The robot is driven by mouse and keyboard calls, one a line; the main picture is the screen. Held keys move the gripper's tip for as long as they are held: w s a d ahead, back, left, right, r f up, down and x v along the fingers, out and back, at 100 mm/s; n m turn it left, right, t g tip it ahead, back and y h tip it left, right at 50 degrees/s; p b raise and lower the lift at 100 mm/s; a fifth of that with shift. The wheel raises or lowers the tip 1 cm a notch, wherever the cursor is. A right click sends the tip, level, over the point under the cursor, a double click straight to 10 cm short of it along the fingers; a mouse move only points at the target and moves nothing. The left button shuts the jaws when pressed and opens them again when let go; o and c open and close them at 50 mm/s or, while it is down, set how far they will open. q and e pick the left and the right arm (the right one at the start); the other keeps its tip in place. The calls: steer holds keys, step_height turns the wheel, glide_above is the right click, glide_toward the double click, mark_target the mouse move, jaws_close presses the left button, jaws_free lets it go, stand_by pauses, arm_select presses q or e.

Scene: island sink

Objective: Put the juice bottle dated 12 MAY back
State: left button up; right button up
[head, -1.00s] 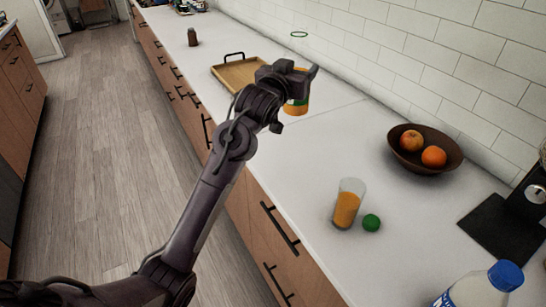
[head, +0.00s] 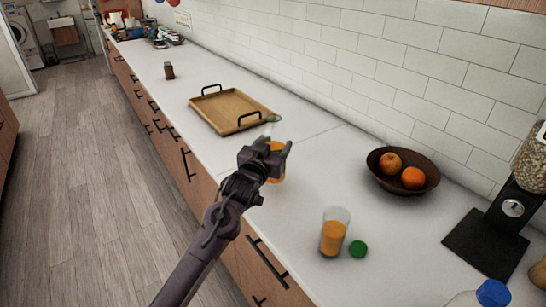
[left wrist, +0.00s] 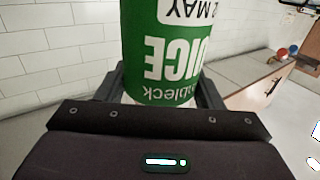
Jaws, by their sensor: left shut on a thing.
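My left gripper (head: 275,152) is shut on a juice bottle (head: 278,147). The bottle shows orange behind the fingers, and the gripper hides much of it. In the left wrist view the bottle's green label (left wrist: 170,45) fills the space between the fingers. The label reads upside down, with "JUICE" and "2 MAY" visible and the start of the date cut off. I cannot tell whether the bottle touches the counter. A green cap (head: 358,249) lies on the counter beside a glass (head: 335,232) part filled with orange juice. My right gripper is out of view.
A wooden tray (head: 222,112) with black handles lies on the white counter behind the bottle. A dark bowl (head: 385,181) of fruit, a grinder-like machine (head: 512,208) and a blue-capped bottle (head: 492,293) stand to the right. A small brown jar (head: 168,71) stands farther back.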

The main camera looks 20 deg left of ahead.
arm_select(q)
step_height(320, 180, down, 4)
steer(key=shift+f, duration=0.1)
steer(key=shift+f, duration=0.15)
steer(key=o, duration=1)
steer(key=shift+s, duration=0.1)
steer(key=shift+s+a+b, duration=0.15)
steer(key=shift+s+b, duration=0.15)
steer(key=shift+s, duration=1.65)
steer(key=shift+s+a+b, duration=0.15)
steer(key=shift+s+b, duration=0.1)
steer(key=shift+s, duration=1.75)
steer(key=shift+s+a+b, duration=0.15)
steer(key=shift+s+b, duration=0.15)
steer(key=shift+s, duration=1.65)
